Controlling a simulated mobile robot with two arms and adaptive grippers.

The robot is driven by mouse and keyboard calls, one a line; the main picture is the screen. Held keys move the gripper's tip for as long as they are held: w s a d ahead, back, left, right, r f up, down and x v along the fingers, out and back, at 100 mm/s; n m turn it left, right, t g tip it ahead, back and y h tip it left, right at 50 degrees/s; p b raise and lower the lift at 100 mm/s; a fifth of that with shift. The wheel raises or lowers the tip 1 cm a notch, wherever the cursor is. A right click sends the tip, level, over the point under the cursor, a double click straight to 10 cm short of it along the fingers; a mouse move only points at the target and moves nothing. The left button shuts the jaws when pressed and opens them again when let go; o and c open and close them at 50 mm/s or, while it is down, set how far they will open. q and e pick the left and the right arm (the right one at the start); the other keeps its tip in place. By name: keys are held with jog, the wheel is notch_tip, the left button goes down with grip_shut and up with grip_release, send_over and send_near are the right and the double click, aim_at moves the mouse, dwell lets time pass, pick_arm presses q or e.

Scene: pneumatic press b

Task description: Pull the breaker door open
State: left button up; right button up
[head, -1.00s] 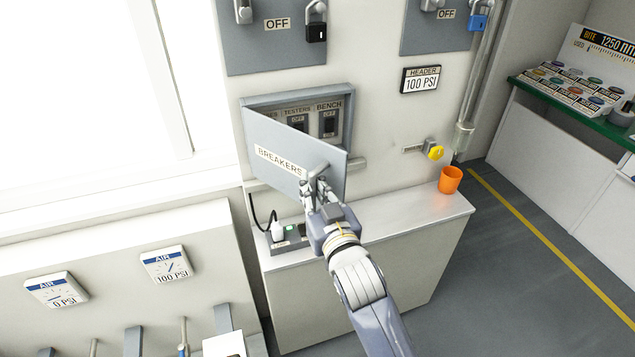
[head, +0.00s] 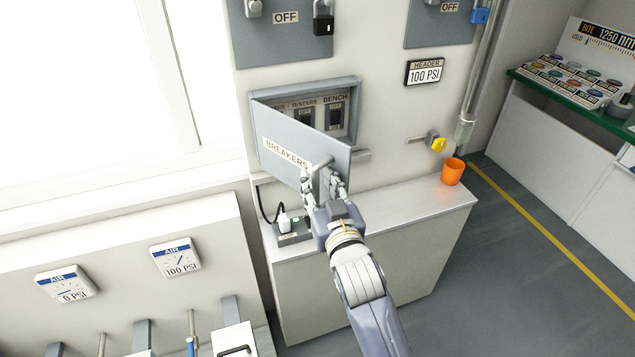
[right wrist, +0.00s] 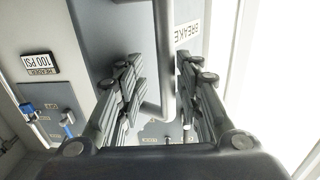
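The grey breaker door (head: 285,140), labelled BREAKERS, stands partly open on the breaker box (head: 357,105). It is hinged at its left side, and its right edge stands out from the box. A grey bar handle (head: 320,163) sits near that edge. My right gripper (head: 322,182) is at the handle with its fingers spread. My left gripper is not in view.
Below the door is a ledge (head: 400,205) with a power strip (head: 292,238) and an orange cup (head: 452,172). A yellow valve knob (head: 438,144) sticks out to the right. Breaker switches (head: 335,113) show inside the box. Floor at the right is clear.

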jog(key=shift+a, duration=0.15)
jog(key=shift+s, duration=0.35)
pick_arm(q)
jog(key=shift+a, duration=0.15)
pick_arm(e)
jog(key=v, duration=1.1)
jog(key=shift+d, duration=0.25)
jog(key=shift+s, duration=0.15)
